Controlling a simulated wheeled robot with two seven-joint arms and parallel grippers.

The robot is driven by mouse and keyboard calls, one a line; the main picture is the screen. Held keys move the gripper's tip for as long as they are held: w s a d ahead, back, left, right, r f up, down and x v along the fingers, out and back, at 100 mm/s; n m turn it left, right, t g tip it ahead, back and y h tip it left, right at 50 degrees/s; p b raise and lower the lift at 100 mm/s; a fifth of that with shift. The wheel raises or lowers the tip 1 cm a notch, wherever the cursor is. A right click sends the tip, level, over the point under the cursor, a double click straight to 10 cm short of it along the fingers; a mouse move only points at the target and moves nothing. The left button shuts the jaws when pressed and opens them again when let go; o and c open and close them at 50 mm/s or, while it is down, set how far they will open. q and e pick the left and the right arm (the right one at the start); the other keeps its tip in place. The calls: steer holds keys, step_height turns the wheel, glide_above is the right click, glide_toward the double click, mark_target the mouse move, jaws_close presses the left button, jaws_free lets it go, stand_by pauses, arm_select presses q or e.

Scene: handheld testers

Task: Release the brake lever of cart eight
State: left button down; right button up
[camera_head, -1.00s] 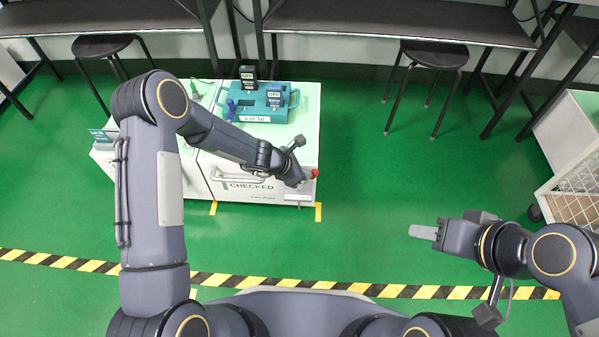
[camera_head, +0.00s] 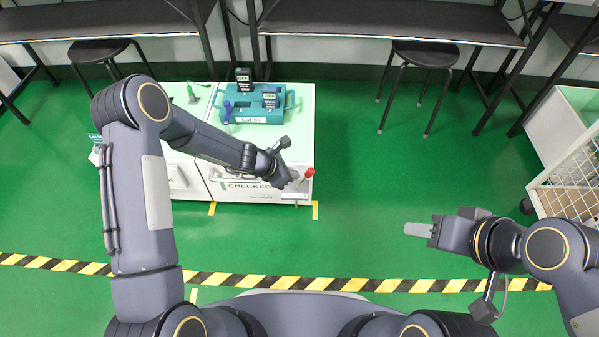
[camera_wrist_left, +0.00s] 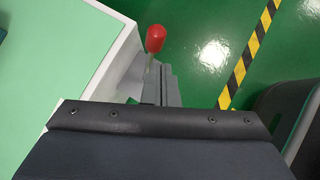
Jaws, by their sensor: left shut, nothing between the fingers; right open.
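Cart eight (camera_head: 262,197) is the white cart with a pale green top and a "CHECKED" front, in the head view left of middle. Its brake lever has a red knob (camera_head: 309,172) on a thin rod, at the cart's front right corner. The red knob (camera_wrist_left: 155,38) also shows in the left wrist view, just beyond the fingers. My left gripper (camera_head: 295,184) is shut and empty, close beside the lever's rod; I cannot tell if they touch. The rod's lower end is hidden. My right gripper (camera_head: 418,229) is open and empty over the floor, away from the cart.
A teal tester case (camera_head: 258,112) labelled "Lot 55" with dark handheld units stands on the cart top. Another white cart part (camera_head: 178,180) adjoins on the left. Stools and dark benches (camera_head: 390,22) line the back. A wire-sided cart (camera_head: 570,185) stands right. Green floor between is clear.

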arm_select(q)
steer(key=s+a+r+p, duration=0.3)
steer(key=r, duration=0.6)
steer(key=shift+r, duration=0.1)
